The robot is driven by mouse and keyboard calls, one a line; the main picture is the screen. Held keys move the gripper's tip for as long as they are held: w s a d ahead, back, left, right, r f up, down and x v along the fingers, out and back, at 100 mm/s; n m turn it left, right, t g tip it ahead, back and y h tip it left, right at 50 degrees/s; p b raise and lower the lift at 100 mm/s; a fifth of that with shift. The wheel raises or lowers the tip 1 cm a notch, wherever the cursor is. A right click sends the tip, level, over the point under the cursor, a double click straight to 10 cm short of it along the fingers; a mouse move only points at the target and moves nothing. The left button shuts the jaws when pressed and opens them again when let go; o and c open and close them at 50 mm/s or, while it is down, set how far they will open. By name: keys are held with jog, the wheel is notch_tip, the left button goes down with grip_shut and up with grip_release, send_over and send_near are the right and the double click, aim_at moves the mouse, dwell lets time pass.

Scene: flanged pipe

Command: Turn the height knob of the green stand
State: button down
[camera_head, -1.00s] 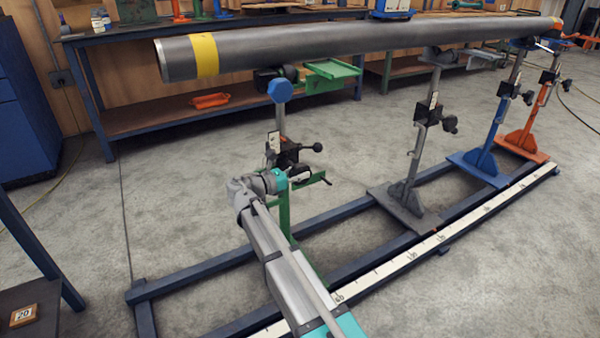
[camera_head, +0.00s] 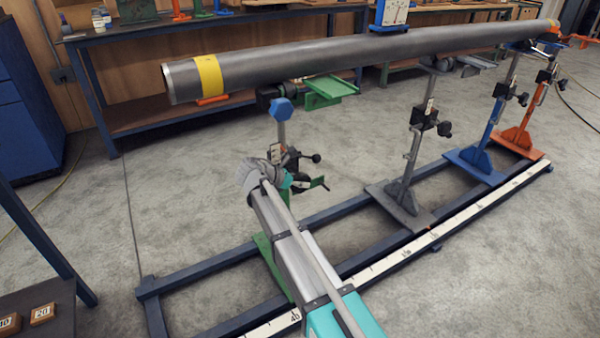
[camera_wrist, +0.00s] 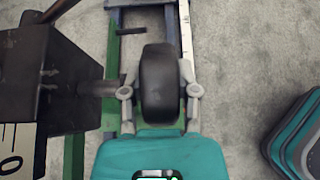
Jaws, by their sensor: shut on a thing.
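The green stand has a green base (camera_head: 268,255), a post with a black clamp block (camera_head: 284,157) and a blue hexagonal piece (camera_head: 283,110) near its top. In the wrist view its black knob (camera_wrist: 158,82) lies between the two fingers of my gripper (camera_wrist: 160,92), which is shut on it. The knob's shaft (camera_wrist: 98,88) runs left into the black block (camera_wrist: 40,70). In the head view my wrist (camera_head: 265,180) hides the gripped knob. A grey pipe (camera_head: 330,60) with a yellow band passes above the stand.
Grey (camera_head: 405,195), blue (camera_head: 485,155) and orange (camera_head: 525,135) stands follow along the blue floor rail (camera_head: 190,275). A bench (camera_head: 85,37) stands behind, and a small table (camera_head: 60,298) with numbered blocks at lower left. Open floor lies between.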

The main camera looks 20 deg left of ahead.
jog(key=g+y+p, duration=0.1)
jog(key=g+p, duration=0.1)
jog(key=g+y+p, duration=0.1)
jog(key=y+p, duration=0.1)
jog(key=p, duration=0.1)
jog(key=shift+w+d+r+g, duration=0.15)
jog(key=shift+d+g, duration=0.05)
jog(key=shift+g, duration=0.2)
jog(key=shift+f+g+y+p, duration=0.2)
jog(key=shift+g+y+p, duration=0.75)
jog(key=shift+g+y, duration=0.05)
jog(key=shift+f+g+y+p, duration=0.2)
jog(key=shift+g+y+p, duration=0.15)
jog(key=shift+g+y, duration=0.75)
jog(key=shift+c, duration=1.8)
grip_release()
jog(key=shift+a+f+h, duration=0.1)
jog(key=shift+h, duration=0.2)
